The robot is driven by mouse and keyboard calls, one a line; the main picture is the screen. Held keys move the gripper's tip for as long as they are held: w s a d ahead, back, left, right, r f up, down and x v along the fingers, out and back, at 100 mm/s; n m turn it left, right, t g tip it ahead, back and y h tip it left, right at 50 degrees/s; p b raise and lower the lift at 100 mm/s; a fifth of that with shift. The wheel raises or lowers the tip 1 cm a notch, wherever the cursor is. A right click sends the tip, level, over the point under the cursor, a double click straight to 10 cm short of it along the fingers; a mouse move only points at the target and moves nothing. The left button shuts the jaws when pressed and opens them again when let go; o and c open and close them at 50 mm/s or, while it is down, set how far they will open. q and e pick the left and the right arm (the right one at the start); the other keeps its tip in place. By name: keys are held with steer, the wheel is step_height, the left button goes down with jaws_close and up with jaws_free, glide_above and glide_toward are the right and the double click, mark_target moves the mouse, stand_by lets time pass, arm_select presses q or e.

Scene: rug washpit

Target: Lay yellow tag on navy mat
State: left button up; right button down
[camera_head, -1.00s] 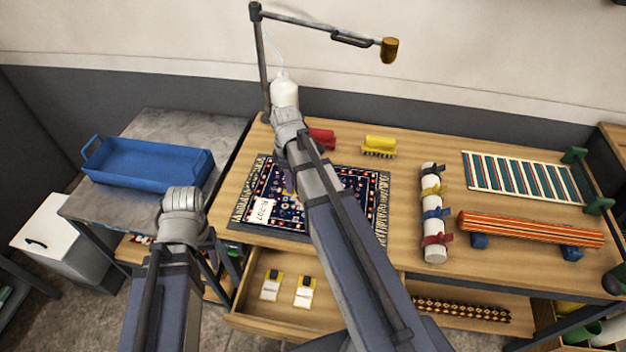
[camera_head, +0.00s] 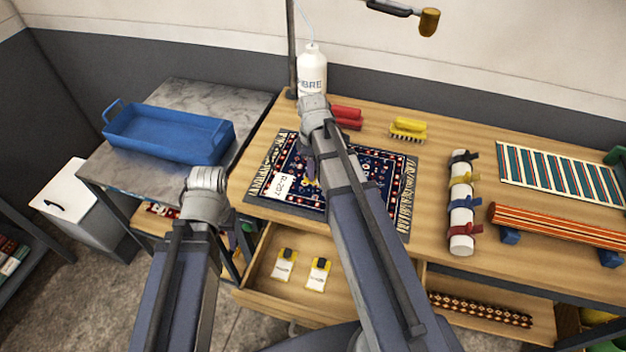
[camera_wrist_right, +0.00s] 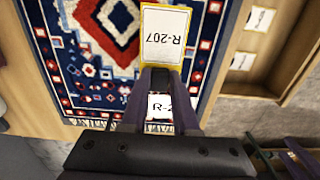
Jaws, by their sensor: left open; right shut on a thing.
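The yellow tag (camera_wrist_right: 176,36), a white card edged in yellow and marked R-207, is held by my right gripper (camera_wrist_right: 160,80). In the head view, my right gripper (camera_head: 309,172) is over the navy mat (camera_head: 345,209), a patterned rug with red and cream motifs on the bench. The arm hides part of the mat. I cannot tell whether the tag touches it. A white label (camera_head: 281,187) marked R-207 lies on the mat's left part; it also shows between the fingers in the wrist view (camera_wrist_right: 158,106). My left gripper (camera_head: 243,236) is mostly hidden beside the bench's left end, empty and open.
An open drawer (camera_head: 262,299) below holds two yellow-and-white tags (camera_head: 285,266). Red (camera_head: 346,115) and yellow (camera_head: 409,129) brushes and a white bottle (camera_head: 312,77) stand behind the mat. A strapped white roll (camera_head: 461,218) lies to its right. A blue tray (camera_head: 165,136) sits left.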

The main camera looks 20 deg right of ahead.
steer(key=shift+f+b, duration=1.6)
steer(key=shift+f, duration=0.2)
steer(key=shift+f, duration=0.2)
steer(key=c, duration=0.7)
jaws_free()
steer(key=shift+r, duration=0.1)
step_height(320, 180, up, 12)
steer(key=p, duration=1.2)
steer(key=s+a+m, duration=0.2)
steer(key=s+a, duration=0.2)
steer(key=a, duration=0.1)
steer(key=s+a+m, duration=0.2)
steer(key=s+a, duration=0.3)
steer(key=a, duration=0.1)
steer(key=s+a+m+h, duration=0.1)
steer(key=s+a+m, duration=0.1)
steer(key=s+a, duration=0.3)
steer(key=shift+s+a+r+m, duration=0.2)
steer(key=shift+a+m, duration=0.2)
